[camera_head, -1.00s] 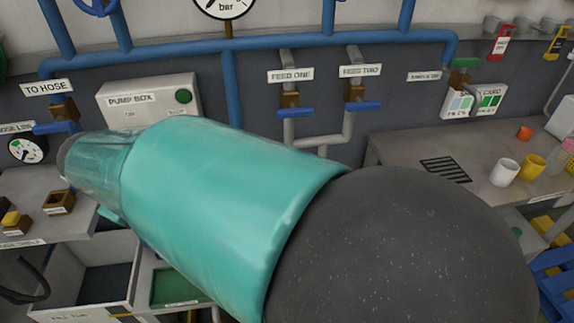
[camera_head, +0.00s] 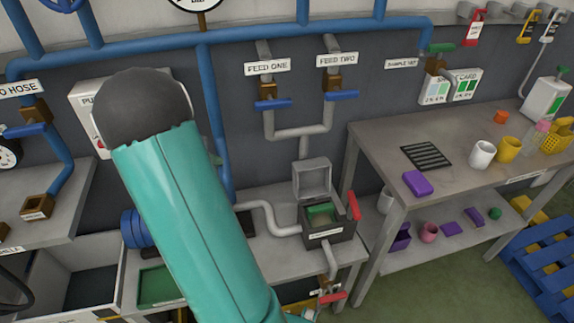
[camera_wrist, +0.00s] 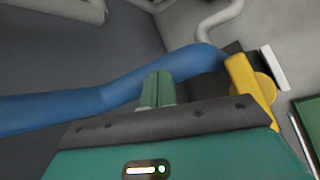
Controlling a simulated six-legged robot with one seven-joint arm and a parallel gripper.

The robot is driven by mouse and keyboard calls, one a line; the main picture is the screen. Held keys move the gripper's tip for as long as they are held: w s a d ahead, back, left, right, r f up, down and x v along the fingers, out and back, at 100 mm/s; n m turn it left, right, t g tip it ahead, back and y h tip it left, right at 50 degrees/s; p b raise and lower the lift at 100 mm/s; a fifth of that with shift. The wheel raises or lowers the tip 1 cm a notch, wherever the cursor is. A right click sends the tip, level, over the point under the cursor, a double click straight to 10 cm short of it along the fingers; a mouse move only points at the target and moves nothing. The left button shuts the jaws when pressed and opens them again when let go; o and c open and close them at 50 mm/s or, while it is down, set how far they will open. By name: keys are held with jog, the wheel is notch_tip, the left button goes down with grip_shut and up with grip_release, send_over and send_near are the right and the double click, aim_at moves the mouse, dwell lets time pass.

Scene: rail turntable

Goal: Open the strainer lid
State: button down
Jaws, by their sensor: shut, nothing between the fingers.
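The strainer appears to be the dark box (camera_head: 328,229) on the low bench, in the middle of the head view; its front label is too small to read. Its grey lid (camera_head: 312,178) stands upright at the back edge, so the box is open. Something green (camera_head: 322,213) shows inside, and a red handle (camera_head: 354,205) is at its right side. My gripper (camera_wrist: 157,90) shows in the wrist view, its green fingers together and empty, in front of a blue pipe (camera_wrist: 100,100). In the head view it is not seen; my teal arm fills the left middle. The strainer cannot be made out in the wrist view.
A yellow part (camera_wrist: 250,90) is close right of my fingers in the wrist view. Grey pipes join the box, with a red-handled valve (camera_head: 330,297) below it. The workbench (camera_head: 375,140) with mugs (camera_head: 482,154) stands to the right. Two blue-handled feed valves (camera_head: 272,104) hang above.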

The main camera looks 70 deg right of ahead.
jog(key=s+d+f+n+g+h, duration=0.1)
jog(key=s+d+f+n+g, duration=0.15)
jog(key=s+d+f, duration=1.55)
jog(key=shift+g, duration=0.35)
jog(key=shift+w+a+r, duration=0.1)
jog(key=shift+w+r, duration=0.1)
jog(key=shift+r, duration=0.65)
jog(key=shift+w+a+r, duration=0.1)
jog(key=shift+w+r, duration=0.05)
jog(key=shift+r, duration=0.65)
jog(key=shift+w+a+r, duration=0.1)
jog(key=shift+w+r, duration=0.1)
jog(key=shift+r, duration=0.65)
jog(key=shift+m+h, duration=0.4)
jog(key=shift+m, duration=0.15)
jog(key=a+r, duration=0.1)
jog(key=s+r, duration=0.1)
jog(key=a+r, duration=0.1)
jog(key=shift+s+a+r, duration=0.35)
